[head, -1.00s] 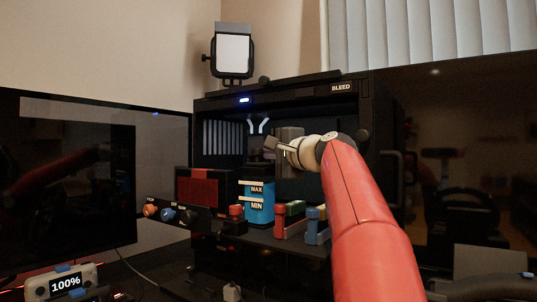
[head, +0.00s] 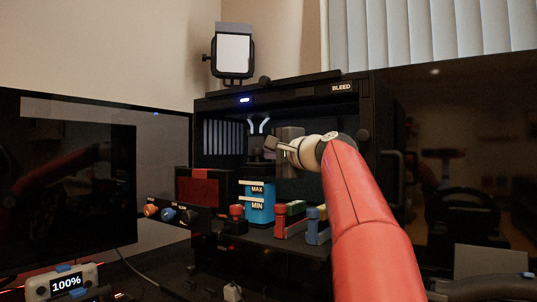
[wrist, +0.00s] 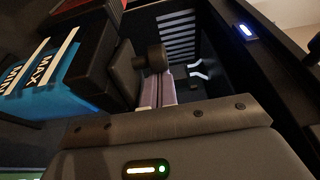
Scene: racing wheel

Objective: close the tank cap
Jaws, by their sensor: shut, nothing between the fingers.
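The blue tank (head: 258,207) with white MAX and MIN bands stands in the open black case, its dark top (head: 252,174) uppermost. In the wrist view the tank (wrist: 38,75) is at the left with its black neck (wrist: 90,62) beside it. A dark flat piece with a round knob (wrist: 150,56), which looks like the tank cap, stands raised at the neck's edge. My gripper (head: 271,144) is shut and empty, above and slightly right of the tank. In the wrist view its fingers (wrist: 160,88) are close to the knob; I cannot tell whether they touch.
The case (head: 338,90) has an overhead rim and a vented left wall. Red and blue-handled valves (head: 290,215) stand right of the tank, a red-topped box (head: 200,187) left. Dark monitors flank the case, and a lamp (head: 233,55) stands above it.

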